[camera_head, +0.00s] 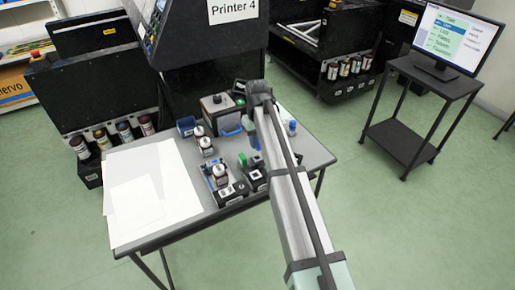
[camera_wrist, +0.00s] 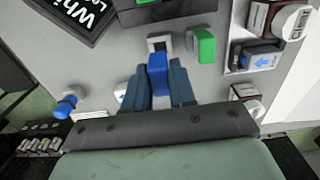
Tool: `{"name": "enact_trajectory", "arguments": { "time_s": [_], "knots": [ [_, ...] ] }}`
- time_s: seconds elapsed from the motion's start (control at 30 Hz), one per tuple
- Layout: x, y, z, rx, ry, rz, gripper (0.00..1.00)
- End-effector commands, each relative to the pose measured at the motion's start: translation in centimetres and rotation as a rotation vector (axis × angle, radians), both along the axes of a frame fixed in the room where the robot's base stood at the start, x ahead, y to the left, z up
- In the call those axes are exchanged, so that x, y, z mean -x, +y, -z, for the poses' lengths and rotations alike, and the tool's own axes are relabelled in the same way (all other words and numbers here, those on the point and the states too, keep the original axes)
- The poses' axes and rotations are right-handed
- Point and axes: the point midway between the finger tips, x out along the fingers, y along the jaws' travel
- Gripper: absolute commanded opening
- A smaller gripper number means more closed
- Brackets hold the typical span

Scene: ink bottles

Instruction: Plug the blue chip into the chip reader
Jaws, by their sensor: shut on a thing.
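My gripper (camera_wrist: 157,82) is shut on the blue chip (camera_wrist: 157,72), which sits between its two dark fingers in the wrist view. The chip's far end points at a small light-grey block with a dark opening (camera_wrist: 159,42), which looks like the chip reader. The chip's end overlaps the block's near edge in the picture; I cannot tell whether it touches or is inserted. A green chip (camera_wrist: 205,46) lies just right of the block. In the head view my gripper (camera_head: 254,140) is over the table, partly hidden by my arm, and the reader is not clearly visible.
Ink bottles in trays (camera_head: 219,171) stand left of my gripper. White paper sheets (camera_head: 150,190) cover the table's left side. A printer (camera_head: 205,55) rises behind.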

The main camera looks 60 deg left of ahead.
Motion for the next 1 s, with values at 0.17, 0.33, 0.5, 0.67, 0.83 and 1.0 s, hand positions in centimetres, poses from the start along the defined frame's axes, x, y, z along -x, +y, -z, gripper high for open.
{"name": "enact_trajectory", "arguments": {
  "time_s": [0.17,0.33,0.5,0.67,0.83,1.0],
  "knots": [
    [0.0,0.1,-2.9,-0.001,0.000,0.000,0.00],
    [0.0,0.0,-4.5,0.000,0.000,0.000,0.00],
    [0.0,0.0,-5.4,0.000,0.000,0.000,0.00],
    [0.0,0.0,-6.1,0.000,0.000,0.000,0.00],
    [0.0,0.0,-6.8,0.001,0.000,0.000,0.00],
    [0.0,0.0,-7.4,0.000,0.000,0.000,0.00]
  ]
}}
